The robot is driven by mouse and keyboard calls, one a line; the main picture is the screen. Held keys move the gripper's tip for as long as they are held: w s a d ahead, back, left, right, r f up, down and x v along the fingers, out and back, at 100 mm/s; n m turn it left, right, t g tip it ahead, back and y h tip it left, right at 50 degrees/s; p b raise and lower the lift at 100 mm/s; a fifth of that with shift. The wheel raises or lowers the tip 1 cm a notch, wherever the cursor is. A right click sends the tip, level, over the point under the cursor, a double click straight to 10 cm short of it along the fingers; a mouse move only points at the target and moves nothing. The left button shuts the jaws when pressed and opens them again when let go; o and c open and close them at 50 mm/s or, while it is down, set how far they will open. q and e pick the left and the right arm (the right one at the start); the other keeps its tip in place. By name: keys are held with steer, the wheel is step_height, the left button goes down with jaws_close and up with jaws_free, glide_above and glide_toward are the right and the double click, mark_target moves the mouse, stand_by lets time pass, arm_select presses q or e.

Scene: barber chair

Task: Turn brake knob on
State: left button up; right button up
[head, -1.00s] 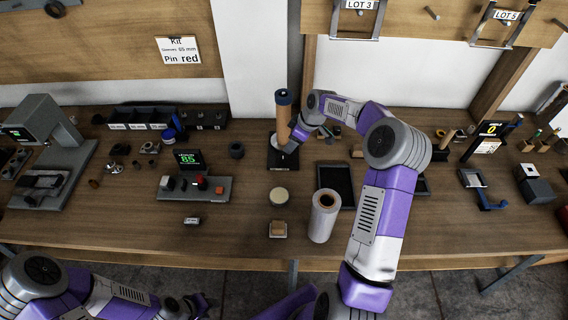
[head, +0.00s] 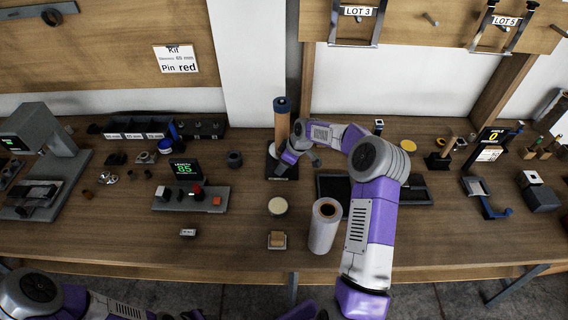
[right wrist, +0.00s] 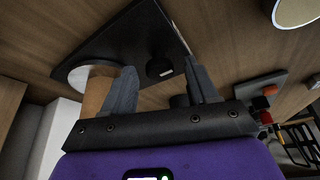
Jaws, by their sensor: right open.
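A stand has a black base plate (right wrist: 118,45) and an upright wooden-brown roll with a blue top (head: 282,118). The roll's lower part (right wrist: 95,92) also shows in the right wrist view. A small dark round knob (right wrist: 159,67) sits on the plate; I take it for the brake knob. My right gripper (right wrist: 160,85) is open, with one finger on each side of the knob in the picture. Nothing is held, and I cannot tell whether a finger touches the knob. In the head view my right gripper (head: 284,166) hides part of the base and the knob.
A white roll (head: 323,226), a round pale-topped pot (head: 277,206) and a small tray (head: 277,241) stand in front. A dark tray (head: 332,190) is right of the stand, partly behind my right arm.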

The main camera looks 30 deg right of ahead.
steer(key=shift+c, duration=0.4)
steer(key=c, duration=1)
steer(key=shift+o, duration=0.2)
